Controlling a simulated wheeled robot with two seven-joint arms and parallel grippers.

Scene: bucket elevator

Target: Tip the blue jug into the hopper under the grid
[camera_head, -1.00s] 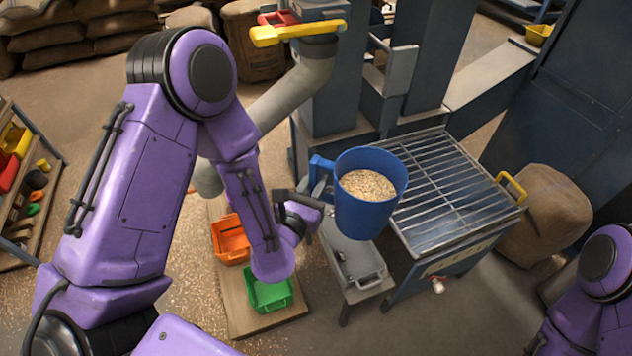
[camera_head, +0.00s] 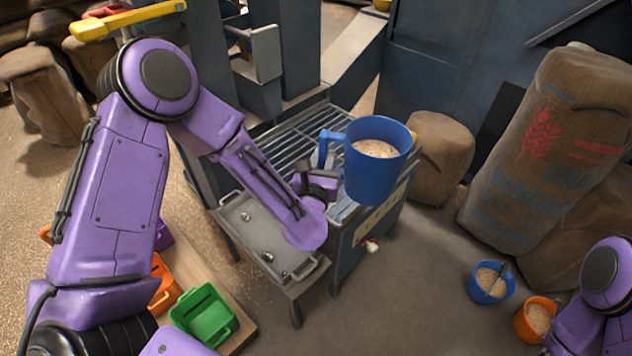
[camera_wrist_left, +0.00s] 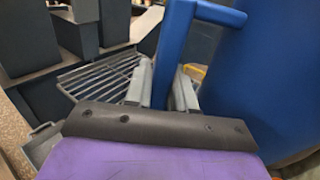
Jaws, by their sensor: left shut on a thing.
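The blue jug (camera_head: 375,172) is upright and full of pale flakes or grain. My left gripper (camera_head: 326,172) is shut on its handle and holds it in the air. In the head view the jug covers the right part of the grid (camera_head: 285,138) on top of the dark metal hopper (camera_head: 362,232). How far it is above the grid I cannot tell. In the left wrist view the jug (camera_wrist_left: 265,80) fills the right side, its handle between the fingers (camera_wrist_left: 162,85), and the grid (camera_wrist_left: 100,78) lies behind. My right gripper is out of view; only part of that arm shows at lower right.
A metal tray (camera_head: 240,212) on a stand sits left of the hopper. Green (camera_head: 204,316) and orange bins are on a board at lower left. Sacks (camera_head: 545,150) stand at the right. A small blue bucket (camera_head: 490,284) and an orange bucket (camera_head: 536,318) stand on the floor.

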